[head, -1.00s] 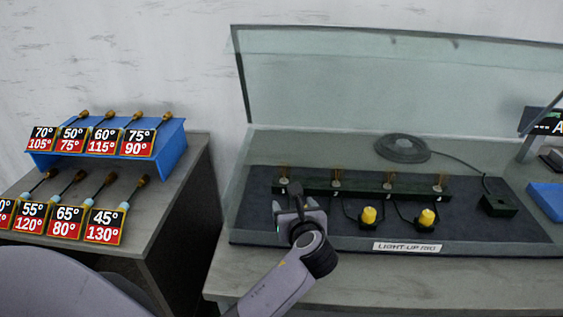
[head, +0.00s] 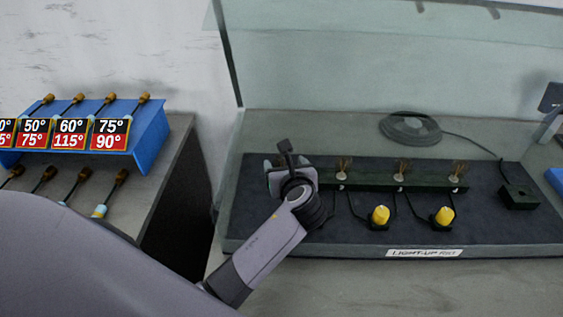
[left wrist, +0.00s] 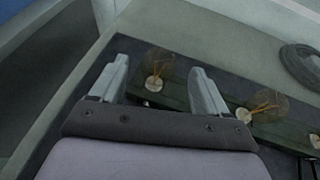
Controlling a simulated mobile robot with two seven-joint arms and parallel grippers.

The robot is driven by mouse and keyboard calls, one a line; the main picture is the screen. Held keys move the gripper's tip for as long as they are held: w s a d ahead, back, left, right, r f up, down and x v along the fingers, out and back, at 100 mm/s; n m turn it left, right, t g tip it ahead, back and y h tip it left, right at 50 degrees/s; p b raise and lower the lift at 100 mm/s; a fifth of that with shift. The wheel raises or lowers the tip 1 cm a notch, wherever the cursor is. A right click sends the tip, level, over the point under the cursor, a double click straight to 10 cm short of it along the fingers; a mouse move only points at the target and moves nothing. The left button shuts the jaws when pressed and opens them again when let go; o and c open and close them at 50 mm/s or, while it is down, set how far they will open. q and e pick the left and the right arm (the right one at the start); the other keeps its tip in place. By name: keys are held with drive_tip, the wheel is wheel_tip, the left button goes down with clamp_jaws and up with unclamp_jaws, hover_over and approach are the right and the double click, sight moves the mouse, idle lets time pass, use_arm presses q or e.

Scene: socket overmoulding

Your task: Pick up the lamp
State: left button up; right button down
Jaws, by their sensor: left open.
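Several small lamps with clear glass and orange-brown filaments stand in a row on a dark green bar (head: 372,183) in the rig. In the head view, lamps (head: 342,168), (head: 400,171) and (head: 457,173) show to the right of my left gripper (head: 287,163). My left gripper is at the bar's left end and hides that part. In the left wrist view, my gripper (left wrist: 160,78) is open, with one lamp (left wrist: 155,84) showing between its fingers. I cannot tell how far it lies beyond the tips. Another lamp (left wrist: 264,108) stands right of the fingers. My right gripper is out of view.
Two yellow knobs (head: 380,215) (head: 444,216) stand in front of the bar. A clear glass panel (head: 380,60) rises behind the rig. A coiled cable (head: 410,127) lies at the back right. A blue rack (head: 150,135) with tagged tools stands on the left table.

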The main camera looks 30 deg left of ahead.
use_arm(q)
drive_tip(key=shift+x, duration=2.95)
drive_tip(key=c, duration=1)
